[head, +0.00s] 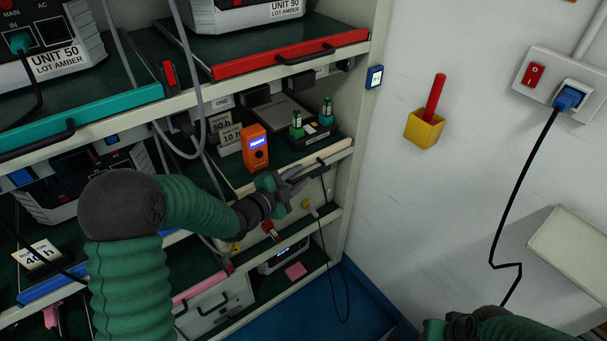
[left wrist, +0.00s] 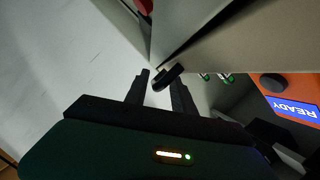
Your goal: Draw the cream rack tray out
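The cream rack tray (head: 338,150) sits in the middle level of the rack, its cream front edge facing out. It bears an orange device (head: 254,148) and small green-capped items (head: 297,124). My left gripper (head: 304,178) is at the tray's front, by its dark handle. In the left wrist view the two fingers are apart, and the handle (left wrist: 168,77) shows at the gap between the fingertips (left wrist: 160,88). I cannot tell whether they touch it. The cream edge (left wrist: 235,45) runs past above. My right gripper (head: 446,328) is partly in view at the bottom; its fingers are not clear.
A red-edged tray (head: 290,54) is above and a teal-edged tray (head: 85,115) is at left. Grey cables (head: 196,90) hang before the rack. A yellow holder (head: 424,129) and a socket with a blue plug (head: 570,97) are on the right wall.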

